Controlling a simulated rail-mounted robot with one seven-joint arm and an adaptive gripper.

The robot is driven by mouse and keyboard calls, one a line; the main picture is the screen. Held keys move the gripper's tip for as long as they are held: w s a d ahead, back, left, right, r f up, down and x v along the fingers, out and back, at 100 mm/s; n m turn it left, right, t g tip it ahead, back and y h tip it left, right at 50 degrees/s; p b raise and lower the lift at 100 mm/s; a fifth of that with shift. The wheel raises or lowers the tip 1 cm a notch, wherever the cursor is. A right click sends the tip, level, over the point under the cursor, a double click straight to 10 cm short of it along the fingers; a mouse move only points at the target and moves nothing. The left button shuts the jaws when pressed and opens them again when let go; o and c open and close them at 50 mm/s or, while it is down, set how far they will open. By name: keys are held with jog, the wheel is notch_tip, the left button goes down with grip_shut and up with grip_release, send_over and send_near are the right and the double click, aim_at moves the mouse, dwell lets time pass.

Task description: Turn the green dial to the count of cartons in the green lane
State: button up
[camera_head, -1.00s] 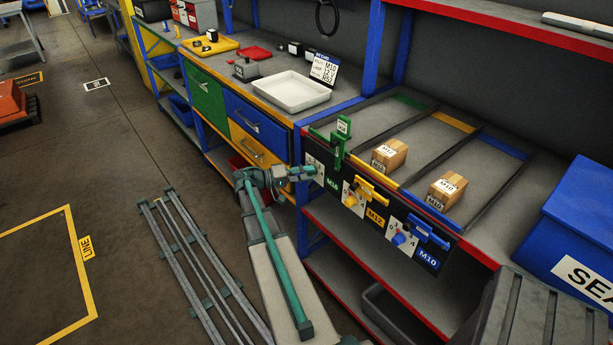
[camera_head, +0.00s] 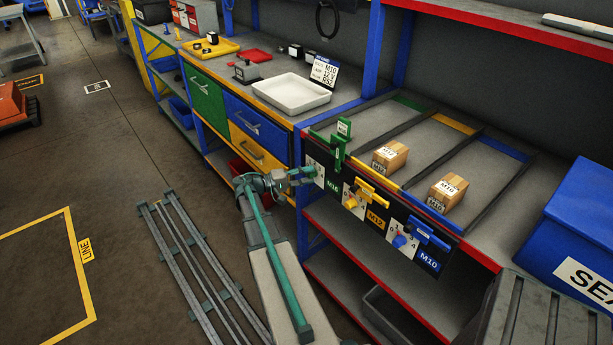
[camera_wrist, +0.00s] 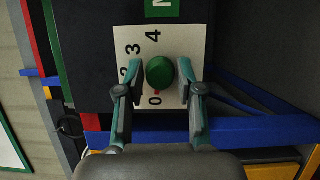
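The green dial (camera_wrist: 160,73) is a round knob on a white plate (camera_wrist: 145,42) with numerals; 0, 2, 3 and 4 are readable. Its red mark sits beside the 0. My gripper (camera_wrist: 159,72) is open, one finger on each side of the dial, with a small gap showing on both sides. In the head view my gripper (camera_head: 311,175) is at the panel's left end and mostly hides the dial. The green lane (camera_head: 372,124), leftmost with a green back strip (camera_head: 409,103), shows no carton; its front is partly hidden by a green lever (camera_head: 339,150).
One carton (camera_head: 389,156) sits in the yellow lane and one (camera_head: 447,191) in the blue lane. Yellow (camera_head: 352,202) and blue (camera_head: 400,241) dials sit right along the panel, with levers above. A white tray (camera_head: 290,93) and a card (camera_head: 324,70) stand on the left bench.

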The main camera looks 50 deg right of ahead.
jog(key=shift+o, duration=1.4)
jog(key=v, duration=1.2)
